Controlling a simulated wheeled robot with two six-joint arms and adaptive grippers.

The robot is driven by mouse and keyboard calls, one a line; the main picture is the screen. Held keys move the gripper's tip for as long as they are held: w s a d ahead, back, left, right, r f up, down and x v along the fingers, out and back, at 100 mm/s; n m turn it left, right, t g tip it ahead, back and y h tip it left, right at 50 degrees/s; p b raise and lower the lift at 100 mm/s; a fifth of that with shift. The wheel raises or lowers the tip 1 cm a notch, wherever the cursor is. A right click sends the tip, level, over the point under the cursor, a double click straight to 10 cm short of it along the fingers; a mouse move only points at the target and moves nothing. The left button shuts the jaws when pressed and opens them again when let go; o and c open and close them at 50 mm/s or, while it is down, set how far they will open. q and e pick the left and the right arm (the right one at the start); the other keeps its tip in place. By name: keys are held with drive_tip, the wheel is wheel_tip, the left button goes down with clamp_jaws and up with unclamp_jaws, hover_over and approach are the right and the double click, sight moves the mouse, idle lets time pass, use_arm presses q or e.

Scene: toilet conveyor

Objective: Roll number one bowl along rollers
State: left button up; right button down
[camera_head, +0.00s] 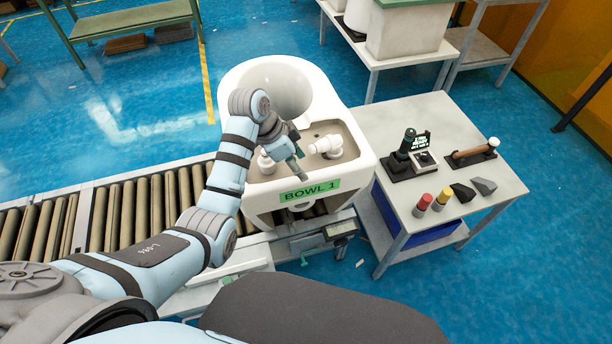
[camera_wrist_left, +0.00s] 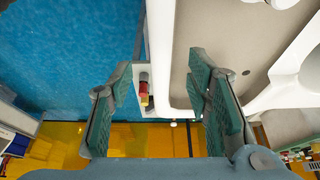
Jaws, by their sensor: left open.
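The white toilet bowl (camera_head: 332,108) sits at the right end of the roller conveyor (camera_head: 128,204). A green label (camera_head: 310,189) reading "BOWL 1" is on its near side. White fittings (camera_head: 327,146) stand in its grey recessed deck. My left gripper (camera_head: 290,151) is over this deck, close to the fittings. In the left wrist view, my left gripper (camera_wrist_left: 160,85) is open, with its green pads apart. The bowl's white rim (camera_wrist_left: 160,50) shows between and beyond the pads; I cannot tell whether they touch it. My right gripper is not in view.
A grey table (camera_head: 395,118) right of the bowl holds a black stand with a small display (camera_head: 412,152), red and yellow cylinders (camera_head: 424,203), dark blocks and a wooden-handled tool (camera_head: 474,152). A small device (camera_head: 341,229) is below the bowl's front. Blue floor lies open behind the conveyor.

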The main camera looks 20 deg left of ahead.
use_arm(q)
drive_tip(key=b+x, duration=0.1)
drive_tip(key=x, duration=0.5)
drive_tip(key=shift+w+f, duration=0.1)
drive_tip(key=shift+f, duration=0.25)
clamp_jaws()
